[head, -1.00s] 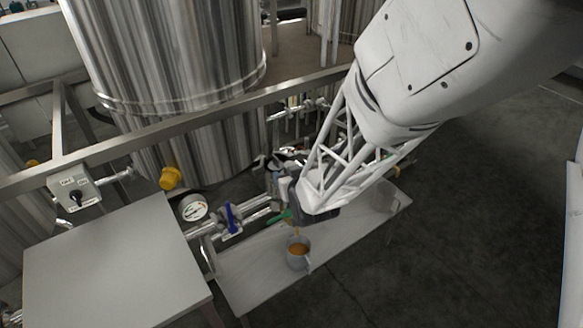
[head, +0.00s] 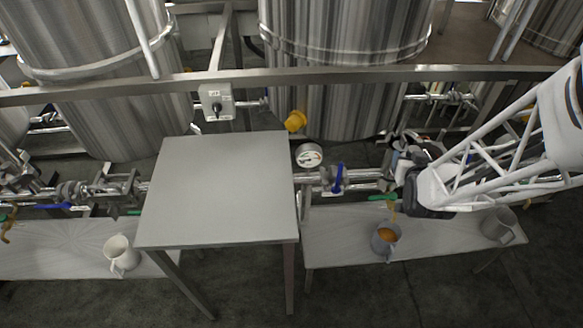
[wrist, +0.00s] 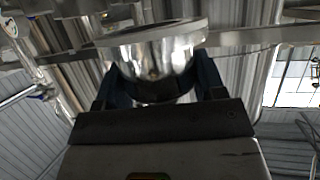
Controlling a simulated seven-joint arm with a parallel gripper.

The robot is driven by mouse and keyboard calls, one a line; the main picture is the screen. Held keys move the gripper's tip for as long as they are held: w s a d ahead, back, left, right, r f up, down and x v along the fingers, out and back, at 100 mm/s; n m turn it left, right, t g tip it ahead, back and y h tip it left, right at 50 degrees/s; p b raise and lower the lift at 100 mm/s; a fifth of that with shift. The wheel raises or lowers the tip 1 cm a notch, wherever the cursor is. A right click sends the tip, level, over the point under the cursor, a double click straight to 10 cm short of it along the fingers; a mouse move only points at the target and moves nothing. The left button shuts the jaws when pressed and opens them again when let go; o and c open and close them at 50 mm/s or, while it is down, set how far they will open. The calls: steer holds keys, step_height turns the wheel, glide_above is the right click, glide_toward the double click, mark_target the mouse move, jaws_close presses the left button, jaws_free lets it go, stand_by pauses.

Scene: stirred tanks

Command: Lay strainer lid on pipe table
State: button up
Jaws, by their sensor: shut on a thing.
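In the wrist view, the shiny round metal strainer lid (wrist: 152,52) sits between the two dark fingers of my gripper (wrist: 160,80), which is shut on it. Its wide rim faces away from the palm. In the head view, my gripper (head: 414,182) is at the pipework right of the pressure gauge, and the lid is too hidden to make out. I cannot tell whether the lid still touches the pipe fitting. A grey square table (head: 215,190) with a bare top stands left of the gripper. It may be the pipe table; a lower bench (head: 335,225) runs under the pipes.
On the low bench, a cup of amber liquid (head: 385,242) stands below the gripper, and a grey cup (head: 499,228) stands farther right. A white mug (head: 122,254) is on the left bench. The gauge (head: 309,155), blue-handled valve (head: 338,178) and metal rail (head: 330,76) are close by.

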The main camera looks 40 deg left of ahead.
steer(key=s+a+n+g+y, duration=0.4)
steer(key=s+a+n, duration=0.1)
steer(key=s+a, duration=0.25)
steer(key=s+a+n+g, duration=0.2)
steer(key=s+n+g, duration=0.2)
steer(key=s, duration=0.4)
steer(key=s+a+n+g, duration=0.2)
steer(key=s+n+g, duration=0.2)
steer(key=s, duration=0.4)
steer(key=s+a+n+g, duration=0.2)
steer(key=s+n+g, duration=0.2)
steer(key=s, duration=0.5)
steer(key=shift+a+f+n+g+y, duration=0.15)
steer(key=shift+f+n+g+y, duration=0.2)
steer(key=shift+g, duration=0.85)
steer(key=shift+a+f, duration=0.1)
steer(key=w+a, duration=0.2)
steer(key=a, duration=0.2)
steer(key=w+a+f, duration=0.1)
steer(key=w+a, duration=0.2)
steer(key=a, duration=0.2)
steer(key=w+a, duration=0.2)
steer(key=a, duration=0.3)
steer(key=shift+w+f, duration=0.2)
steer(key=shift+w, duration=0.15)
steer(key=shift+d, duration=0.1)
steer(key=shift+f, duration=1.75)
steer(key=shift+f, duration=0.1)
